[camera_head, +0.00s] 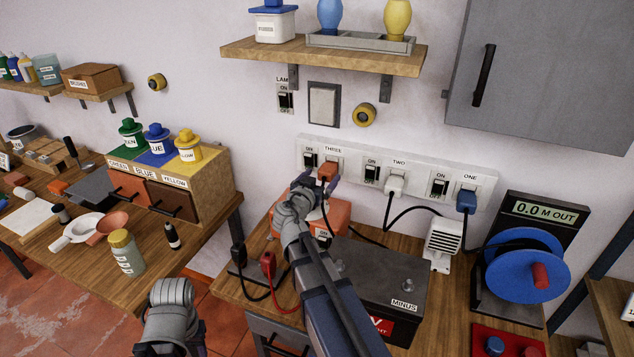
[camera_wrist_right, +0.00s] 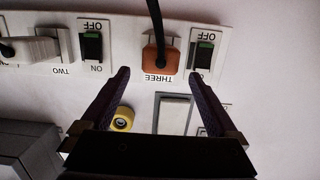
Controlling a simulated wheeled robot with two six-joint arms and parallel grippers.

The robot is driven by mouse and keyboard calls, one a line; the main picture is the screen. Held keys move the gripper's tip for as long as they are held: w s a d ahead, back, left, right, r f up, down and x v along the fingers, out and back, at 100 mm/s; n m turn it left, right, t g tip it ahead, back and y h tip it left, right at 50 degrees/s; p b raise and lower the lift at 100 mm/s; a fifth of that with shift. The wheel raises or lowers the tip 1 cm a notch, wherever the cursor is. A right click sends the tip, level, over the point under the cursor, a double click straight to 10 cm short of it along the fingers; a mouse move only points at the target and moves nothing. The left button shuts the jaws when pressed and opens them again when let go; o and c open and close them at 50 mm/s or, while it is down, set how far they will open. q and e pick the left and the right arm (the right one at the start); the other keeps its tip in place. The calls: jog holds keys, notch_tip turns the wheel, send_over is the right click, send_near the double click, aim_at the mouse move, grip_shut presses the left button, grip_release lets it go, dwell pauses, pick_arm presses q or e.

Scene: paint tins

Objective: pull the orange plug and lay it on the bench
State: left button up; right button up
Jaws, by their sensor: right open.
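The orange plug (camera_head: 328,172) sits in the socket labelled THREE on the white wall strip (camera_head: 446,172), its dark cord hanging down. It also shows upside down in the right wrist view (camera_wrist_right: 161,58). My right gripper (camera_head: 317,184) is open at the plug; in the right wrist view its two dark fingers (camera_wrist_right: 159,74) are spread on either side of the plug, with gaps left between. The wooden bench (camera_head: 436,318) lies below the strip. A grey link of my left arm (camera_head: 168,308) shows at the bottom; its gripper is out of view.
A white plug (camera_head: 394,186) sits in TWO and a blue plug (camera_head: 466,200) in ONE. Switches stand beside each socket. A dark battery box (camera_head: 372,278), an orange-red box (camera_head: 340,216), a small heater (camera_head: 441,243) and a blue reel (camera_head: 526,265) crowd the bench.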

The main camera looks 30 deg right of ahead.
aim_at(324, 173)
jog(key=shift+b+x, duration=0.3)
jog(key=shift+x, duration=2.3)
grip_shut()
